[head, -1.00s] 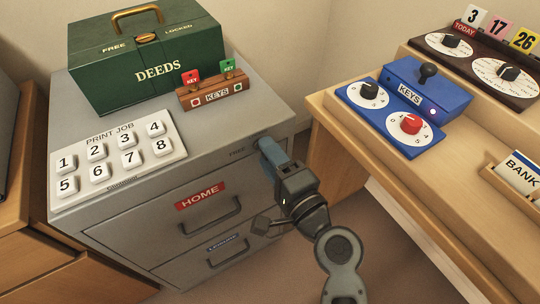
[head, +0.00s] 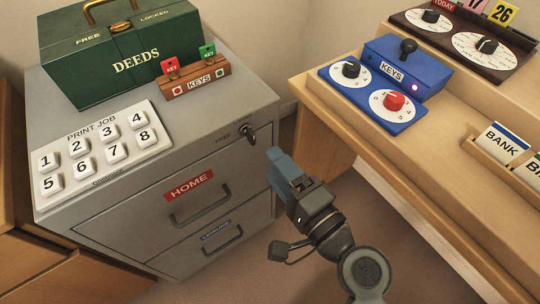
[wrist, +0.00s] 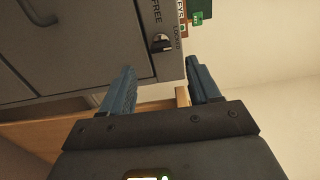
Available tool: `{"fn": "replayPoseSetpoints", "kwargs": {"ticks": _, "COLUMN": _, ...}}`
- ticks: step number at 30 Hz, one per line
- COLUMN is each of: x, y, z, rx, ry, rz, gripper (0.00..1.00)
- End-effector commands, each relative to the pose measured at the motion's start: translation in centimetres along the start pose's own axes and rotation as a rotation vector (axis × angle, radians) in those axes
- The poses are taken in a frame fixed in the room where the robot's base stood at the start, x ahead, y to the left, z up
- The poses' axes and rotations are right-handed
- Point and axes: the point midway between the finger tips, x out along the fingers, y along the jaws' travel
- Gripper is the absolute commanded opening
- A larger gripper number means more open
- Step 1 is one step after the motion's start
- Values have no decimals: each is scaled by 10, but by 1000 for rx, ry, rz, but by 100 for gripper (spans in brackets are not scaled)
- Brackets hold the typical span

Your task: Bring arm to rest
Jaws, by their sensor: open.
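My gripper (head: 278,164) is open and empty, in the air just right of the grey filing cabinet (head: 104,226) in the head view. The key in the lock (head: 250,135) at the cabinet's top right corner is apart from my gripper. In the wrist view my two blue fingers (wrist: 163,88) stand wide apart with nothing between them, and the lock (wrist: 161,42) shows beyond them between the words FREE and LOCKED. The HOME drawer (head: 189,186) and the drawer below it are closed.
The cabinet top bears a green DEEDS box (head: 122,56), a wooden KEYS rack (head: 195,84) with red and green tags, and a PRINT JOB keypad (head: 97,150). A wooden desk (head: 452,181) at right holds a blue KEYS box (head: 404,70) with dials. Open floor lies between.

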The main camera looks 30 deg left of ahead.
Motion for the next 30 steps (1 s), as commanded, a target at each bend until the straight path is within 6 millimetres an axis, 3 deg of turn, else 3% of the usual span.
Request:
{"fn": "replayPoseSetpoints", "kwargs": {"ticks": 16, "x": -2, "y": 0, "z": 0, "rx": -1, "ry": 1, "rz": 0, "gripper": 62}}
{"fn": "replayPoseSetpoints", "kwargs": {"ticks": 20, "x": -12, "y": 8, "z": -2, "rx": -15, "ry": 31, "rz": 19, "gripper": 62}}
{"fn": "replayPoseSetpoints", "kwargs": {"ticks": 23, "x": -36, "y": 26, "z": -4, "rx": -52, "ry": 107, "rz": 69, "gripper": 62}}
{"fn": "replayPoseSetpoints", "kwargs": {"ticks": 30, "x": -142, "y": 73, "z": -6, "rx": -242, "ry": 384, "rz": 285, "gripper": 62}}
